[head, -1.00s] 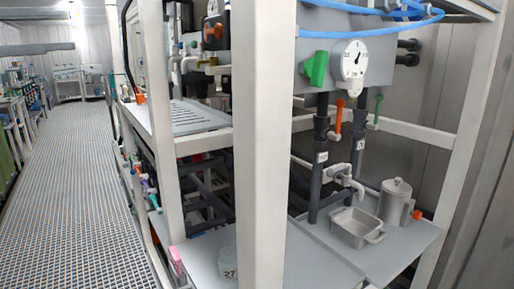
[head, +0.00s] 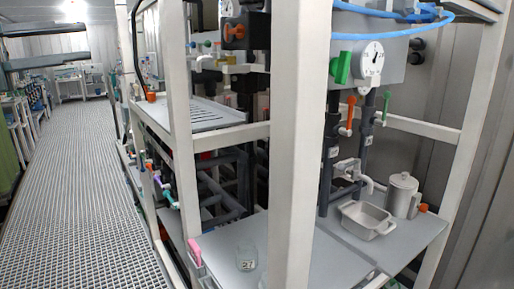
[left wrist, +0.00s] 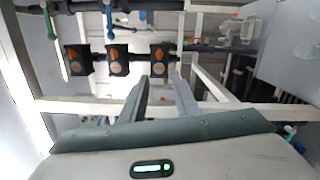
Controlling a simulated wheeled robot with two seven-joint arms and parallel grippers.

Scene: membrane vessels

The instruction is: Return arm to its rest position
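My left gripper (head: 88,43) comes in from the left edge at the top of the head view, its two grey fingers apart, one above the other. In the left wrist view the left gripper (left wrist: 162,82) shows two grey fingers spread with nothing between them. It points towards a white frame with a row of black valve blocks (left wrist: 117,60) with orange knobs. I cannot tell how far the fingers are from these blocks. My right gripper is in neither view.
A white rack post (head: 297,150) stands close in front. Behind it are a metal tray (head: 367,219), a lidded metal jug (head: 402,194), a glass beaker (head: 246,258), a gauge (head: 371,60) and pipes. A grated walkway (head: 75,180) runs clear along the left.

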